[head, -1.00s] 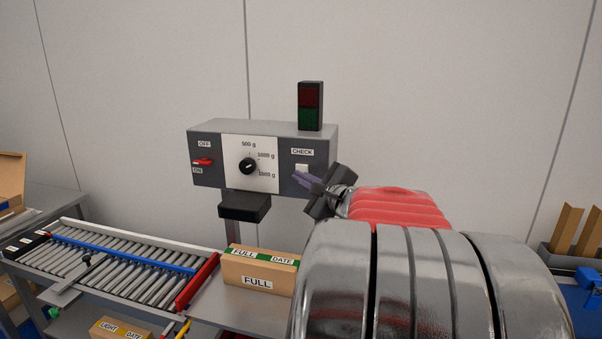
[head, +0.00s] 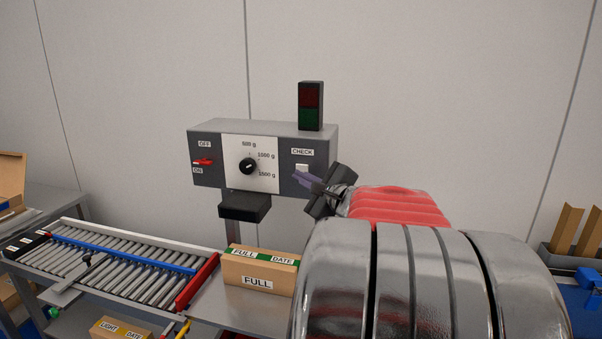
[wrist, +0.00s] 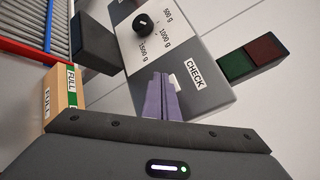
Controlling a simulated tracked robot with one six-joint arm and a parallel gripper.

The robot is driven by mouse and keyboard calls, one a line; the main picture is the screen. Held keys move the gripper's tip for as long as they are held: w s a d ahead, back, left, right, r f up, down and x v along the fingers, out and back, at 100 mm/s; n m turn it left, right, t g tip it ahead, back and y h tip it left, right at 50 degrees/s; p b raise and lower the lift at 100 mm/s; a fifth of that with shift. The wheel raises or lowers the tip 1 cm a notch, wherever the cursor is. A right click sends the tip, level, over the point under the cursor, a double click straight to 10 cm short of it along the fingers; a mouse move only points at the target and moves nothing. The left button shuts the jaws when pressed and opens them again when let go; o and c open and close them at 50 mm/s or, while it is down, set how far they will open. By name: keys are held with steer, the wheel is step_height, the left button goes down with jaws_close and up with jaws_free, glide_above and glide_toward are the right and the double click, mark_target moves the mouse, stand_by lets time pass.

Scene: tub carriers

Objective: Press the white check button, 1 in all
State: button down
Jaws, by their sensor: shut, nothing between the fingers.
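The white check button (head: 302,167) is a small white block on the right of the grey control box's front (head: 285,179), below the CHECK label. In the wrist view the check button (wrist: 173,80) is partly hidden behind the fingertips. My gripper (head: 297,176) is shut and empty, its purple fingers pointing at the box face just below the button. In the wrist view the closed fingers (wrist: 161,84) end beside the button; I cannot tell whether they touch it.
A dial (head: 247,166) and a red switch (head: 203,161) sit left of the button. A two-lamp tower (head: 311,106), both lamps dark, stands on top. A FULL box (head: 258,283) stands below, right of the roller conveyor (head: 120,268).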

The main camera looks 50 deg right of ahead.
steer(key=shift+w+d, duration=0.25)
steer(key=shift+d, duration=0.05)
steer(key=shift+w+d, duration=0.2)
steer(key=shift+d, duration=0.2)
stand_by(1.1)
steer(key=shift+s+a, duration=0.4)
steer(key=shift+a, duration=0.35)
stand_by(0.4)
steer(key=a, duration=0.1)
steer(key=s+a, duration=0.1)
steer(key=a, duration=0.1)
steer(key=s+a, duration=0.1)
steer(key=shift+s+a, duration=0.15)
steer(key=shift+a, duration=0.1)
stand_by(0.9)
